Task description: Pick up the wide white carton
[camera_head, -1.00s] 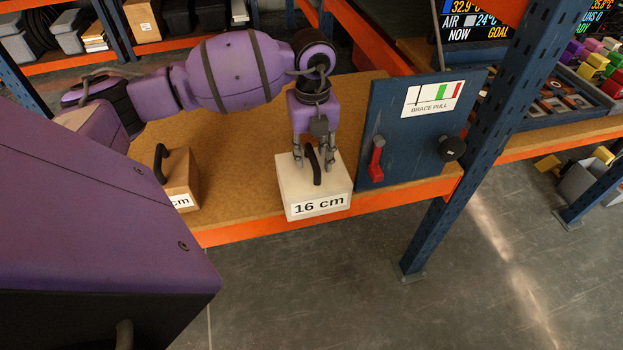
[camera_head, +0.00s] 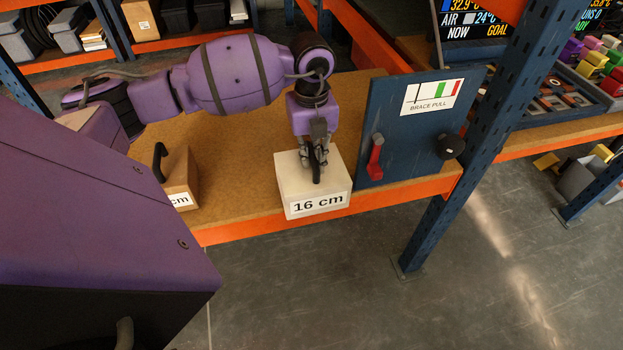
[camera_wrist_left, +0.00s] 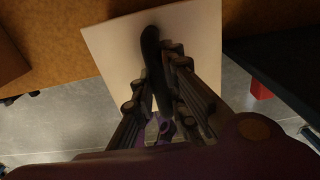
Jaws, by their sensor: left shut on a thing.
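The wide white carton (camera_head: 291,186), labelled "16 cm", stands upright at the front edge of the wooden shelf and has a black handle on top. It also shows in the left wrist view (camera_wrist_left: 110,55). My left gripper (camera_head: 316,166) comes down from above and is shut on the carton's black handle (camera_wrist_left: 151,60). The fingers sit on either side of the handle in the left wrist view. I cannot see clear space between the carton and the shelf. My right gripper is not in view.
A brown carton (camera_head: 182,174) with a black handle stands left on the shelf (camera_head: 225,190). A blue panel (camera_head: 395,145) marked "BRACE PULL", with a red lever (camera_head: 375,158) and a black knob (camera_head: 451,147), stands close on the right. A blue rack post (camera_head: 470,150) is beyond it.

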